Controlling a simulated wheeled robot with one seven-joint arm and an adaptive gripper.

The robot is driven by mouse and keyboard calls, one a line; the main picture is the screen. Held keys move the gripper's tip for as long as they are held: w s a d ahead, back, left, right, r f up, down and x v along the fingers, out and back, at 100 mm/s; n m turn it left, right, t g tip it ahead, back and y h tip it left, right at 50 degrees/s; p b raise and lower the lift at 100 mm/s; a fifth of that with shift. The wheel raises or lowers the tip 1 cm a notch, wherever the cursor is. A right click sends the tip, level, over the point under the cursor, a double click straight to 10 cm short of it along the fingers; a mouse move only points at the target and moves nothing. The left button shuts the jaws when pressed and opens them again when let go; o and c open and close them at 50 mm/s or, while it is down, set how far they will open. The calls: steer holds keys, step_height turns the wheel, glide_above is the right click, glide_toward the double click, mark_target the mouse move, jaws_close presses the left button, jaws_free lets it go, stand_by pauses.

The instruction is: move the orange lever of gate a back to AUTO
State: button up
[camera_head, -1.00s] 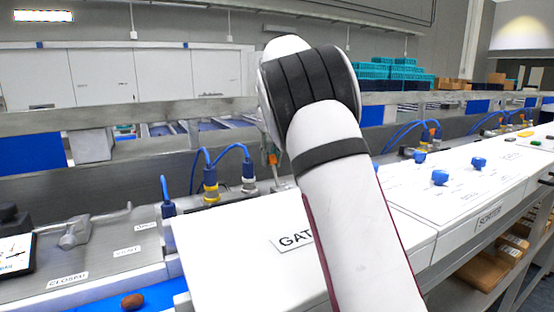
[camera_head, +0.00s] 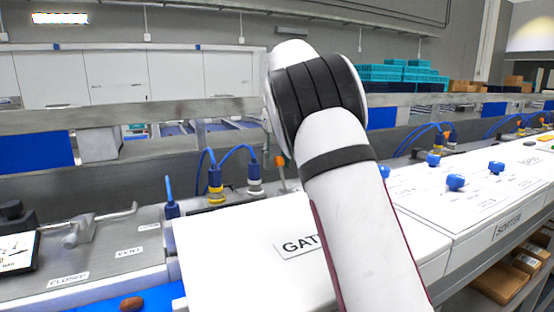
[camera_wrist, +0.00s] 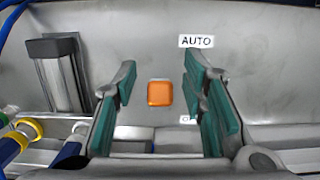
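The orange lever (camera_wrist: 160,93) shows end-on in the wrist view as a small orange square against a grey metal panel. The AUTO label (camera_wrist: 197,41) is above it and to its right. A second label (camera_wrist: 187,120), lower down, is mostly hidden by the right finger. My gripper (camera_wrist: 158,77) is open, with one green-padded finger on each side of the lever and a visible gap on both sides. I cannot tell how deep the lever lies between the fingers. In the head view my arm hides the gripper; a small orange piece (camera_head: 281,160) shows beside the arm.
A white cover marked GATE (camera_head: 235,255) lies below my arm. Blue-capped connectors with cables (camera_head: 215,182) stand left of the arm. A panel with blue knobs (camera_head: 455,182) is at right.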

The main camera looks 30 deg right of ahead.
steer(key=shift+s+r, duration=0.2)
steer(key=shift+r, duration=1.05)
steer(key=shift+s+r, duration=0.25)
steer(key=shift+r, duration=0.95)
steer(key=shift+s+r, duration=0.2)
steer(key=shift+r, duration=1.05)
